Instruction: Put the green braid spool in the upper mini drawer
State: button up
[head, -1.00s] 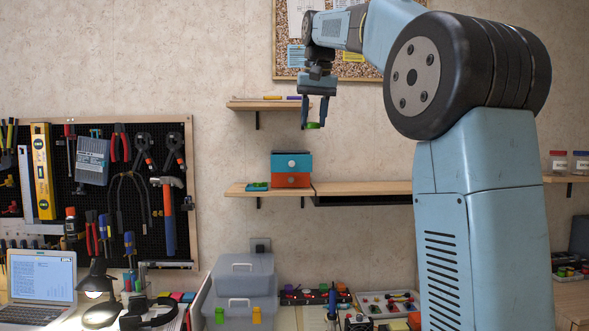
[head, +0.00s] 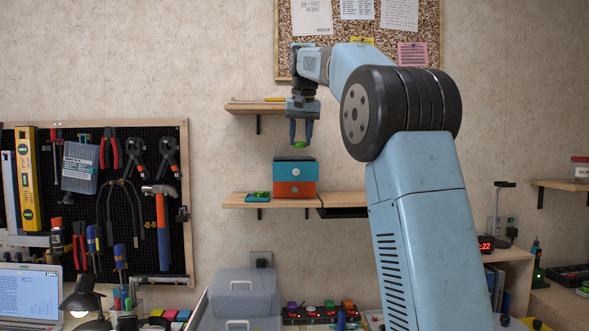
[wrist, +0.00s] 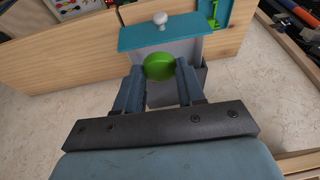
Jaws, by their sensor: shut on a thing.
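The green braid spool (head: 299,145) is pinched between the fingertips of my gripper (head: 301,142), which points down. In the wrist view the spool (wrist: 159,66) shows as a round green disc between the two fingers (wrist: 160,84). The mini drawer unit stands on the lower shelf, with a blue upper drawer (head: 294,171) and an orange lower drawer (head: 294,189). In the head view the spool is a little above the unit. The wrist view shows the upper drawer's teal front (wrist: 180,31) and white knob, with a grey interior behind it, so the drawer appears pulled out. Its floor is partly hidden.
The lower shelf (head: 240,201) carries a small green-and-teal item (head: 257,196) left of the drawers. A short upper shelf (head: 240,109) with thin tools is beside my gripper at the left. A tool pegboard (head: 140,215) hangs further left. Grey bins (head: 243,293) stand below.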

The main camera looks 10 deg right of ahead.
aim_at(295, 166)
jog(key=w+f, duration=0.5)
jog(key=f, duration=0.1)
jog(key=shift+w+f, duration=0.1)
jog(key=shift+w, duration=0.25)
jog(key=shift+s+x, duration=0.2)
jog(key=shift+x, duration=0.6)
jog(key=shift+s+x, duration=0.15)
jog(key=shift+x, duration=0.65)
jog(key=shift+f, duration=0.15)
jog(key=o, duration=1.1)
